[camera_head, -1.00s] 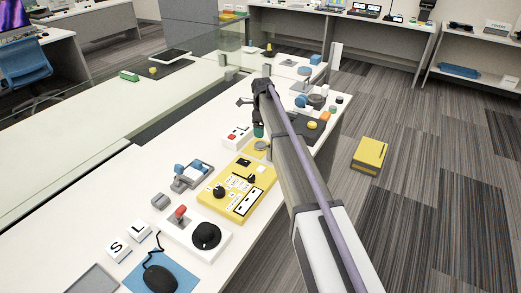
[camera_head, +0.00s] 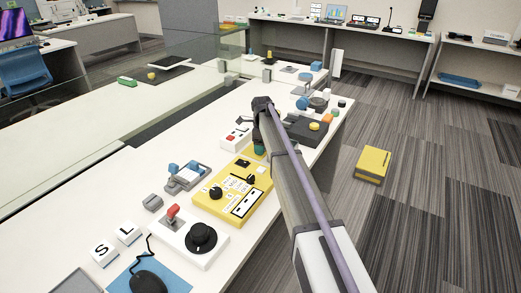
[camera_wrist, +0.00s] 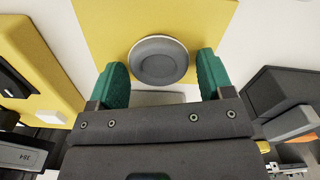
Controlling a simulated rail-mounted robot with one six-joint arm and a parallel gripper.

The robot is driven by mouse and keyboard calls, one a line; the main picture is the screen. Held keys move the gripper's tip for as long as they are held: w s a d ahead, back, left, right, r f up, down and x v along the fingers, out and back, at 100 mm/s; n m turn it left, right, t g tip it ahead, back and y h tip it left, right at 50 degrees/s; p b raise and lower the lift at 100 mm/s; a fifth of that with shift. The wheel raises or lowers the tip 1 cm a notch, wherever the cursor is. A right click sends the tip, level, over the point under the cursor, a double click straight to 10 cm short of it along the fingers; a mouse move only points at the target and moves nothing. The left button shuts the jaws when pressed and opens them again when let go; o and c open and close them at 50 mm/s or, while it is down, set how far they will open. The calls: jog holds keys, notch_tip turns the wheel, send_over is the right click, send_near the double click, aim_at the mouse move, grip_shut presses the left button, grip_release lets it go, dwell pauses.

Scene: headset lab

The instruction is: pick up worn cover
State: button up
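A round grey disc with a pale rim, which looks like the worn cover (camera_wrist: 160,60), lies on a yellow square mat (camera_wrist: 105,20) in the wrist view. My gripper (camera_wrist: 162,80) is open, with one green fingertip to the left of the disc and one to the right. Gaps show between both fingertips and the rim, and nothing is held. In the head view my gripper (camera_head: 259,149) is low over the table, and the arm and gripper hide the disc there.
A yellow panel with knobs (camera_head: 232,190) stands just left of the gripper; it also fills the left of the wrist view (camera_wrist: 35,60). A black block with a yellow button (camera_head: 308,131) is close on the right. A yellow box (camera_head: 373,164) lies on the floor.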

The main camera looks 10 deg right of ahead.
jog(key=c, duration=0.7)
notch_tip(320, 180, up, 10)
jog(key=p, duration=1)
jog(key=shift+r, duration=0.1)
